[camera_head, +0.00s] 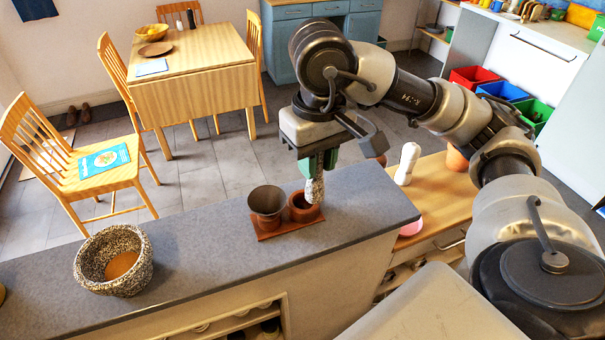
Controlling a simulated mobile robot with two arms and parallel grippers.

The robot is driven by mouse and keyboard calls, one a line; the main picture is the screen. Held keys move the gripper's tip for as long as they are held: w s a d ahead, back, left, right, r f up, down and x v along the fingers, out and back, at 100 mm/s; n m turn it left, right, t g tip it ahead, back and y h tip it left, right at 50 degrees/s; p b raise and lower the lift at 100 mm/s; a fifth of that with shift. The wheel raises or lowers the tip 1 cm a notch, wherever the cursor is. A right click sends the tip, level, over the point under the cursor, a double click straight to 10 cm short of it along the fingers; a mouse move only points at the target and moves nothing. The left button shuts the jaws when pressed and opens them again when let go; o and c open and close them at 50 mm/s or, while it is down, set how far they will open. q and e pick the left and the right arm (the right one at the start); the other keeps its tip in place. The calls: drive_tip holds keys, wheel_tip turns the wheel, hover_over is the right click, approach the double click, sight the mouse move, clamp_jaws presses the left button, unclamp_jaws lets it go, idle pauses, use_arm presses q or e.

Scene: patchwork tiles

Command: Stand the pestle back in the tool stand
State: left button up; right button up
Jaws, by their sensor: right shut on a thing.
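The speckled grey pestle (315,189) hangs upright from my right gripper (320,164), whose green-tipped fingers are shut on its upper part. The tool stand (283,230) is a reddish-brown base on the grey counter with two holders. A dark grey cup (266,203) stands on its left, and a brown round holder (302,212) on its right. The pestle's lower end overlaps the right holder's opening in the picture. I cannot tell whether it is inside or just above it. My left gripper is not in view.
A speckled mortar (144,270) with an orange-brown inside stands left on the grey counter (195,235). The counter is clear between it and the stand. A lower wooden surface at right holds a white bottle (407,164). A table and chairs stand beyond.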

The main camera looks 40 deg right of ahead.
drive_tip(key=w+f, duration=0.1)
drive_tip(key=f, duration=0.1)
drive_tip(key=w+f+p, duration=0.1)
drive_tip(key=f, duration=0.1)
drive_tip(key=w+f, duration=0.1)
drive_tip(key=f, duration=0.1)
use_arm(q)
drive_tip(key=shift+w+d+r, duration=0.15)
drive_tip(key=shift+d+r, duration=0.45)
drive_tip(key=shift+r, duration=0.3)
use_arm(e)
drive_tip(key=shift+a, duration=0.1)
drive_tip(key=shift+f, duration=0.15)
drive_tip(key=o, duration=0.9)
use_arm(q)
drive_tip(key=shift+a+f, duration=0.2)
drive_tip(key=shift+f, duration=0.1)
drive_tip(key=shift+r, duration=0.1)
